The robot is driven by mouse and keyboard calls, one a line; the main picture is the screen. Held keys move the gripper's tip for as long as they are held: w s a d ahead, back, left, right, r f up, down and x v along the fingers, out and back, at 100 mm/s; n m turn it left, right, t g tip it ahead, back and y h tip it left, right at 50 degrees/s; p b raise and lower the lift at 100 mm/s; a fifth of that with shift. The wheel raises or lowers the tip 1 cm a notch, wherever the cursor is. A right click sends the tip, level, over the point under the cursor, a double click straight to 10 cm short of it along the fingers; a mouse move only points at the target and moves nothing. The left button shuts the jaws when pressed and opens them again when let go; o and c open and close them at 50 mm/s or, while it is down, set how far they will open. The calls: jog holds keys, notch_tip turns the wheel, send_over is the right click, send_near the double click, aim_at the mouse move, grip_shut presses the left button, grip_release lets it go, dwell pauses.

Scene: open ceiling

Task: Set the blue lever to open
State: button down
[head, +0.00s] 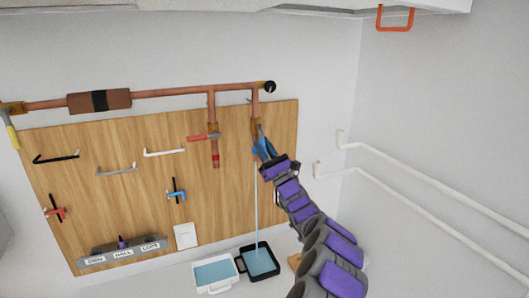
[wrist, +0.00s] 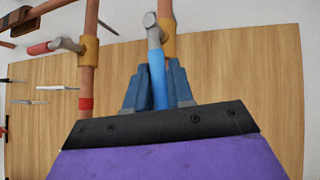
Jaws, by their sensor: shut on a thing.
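The blue lever (wrist: 157,78) sits on a brass valve (wrist: 168,42) on the right vertical copper pipe. In the wrist view its blue handle runs between my two blue fingers. My gripper (wrist: 157,92) is shut on this handle. In the head view my gripper (head: 263,149) is at the right pipe, and its fingers mostly hide the lever. A thin pale-blue stream (head: 257,205) falls below this pipe into a black tray (head: 275,262) holding blue water.
A red lever (head: 203,137) is on the pipe to the left; it also shows in the wrist view (wrist: 40,48). Tools hang on the wooden board (head: 100,190). A white tray (head: 221,288) stands left of the black one. White wall pipes (head: 420,208) run at right.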

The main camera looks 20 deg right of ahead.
jog(key=shift+a+f+m+h, duration=0.15)
jog(key=shift+f+m+h, duration=0.15)
jog(key=shift+m+h, duration=0.2)
jog(key=c, duration=1.3)
grip_release()
jog(key=shift+w, duration=0.15)
jog(key=shift+c, duration=0.2)
jog(key=shift+o, duration=0.8)
jog(key=shift+w, duration=0.15)
jog(key=shift+o, duration=0.4)
jog(key=shift+s+r, duration=0.2)
jog(key=v, duration=1.7)
jog(key=shift+f+b, duration=0.35)
jog(key=shift+f, duration=0.1)
jog(key=shift+w, duration=0.15)
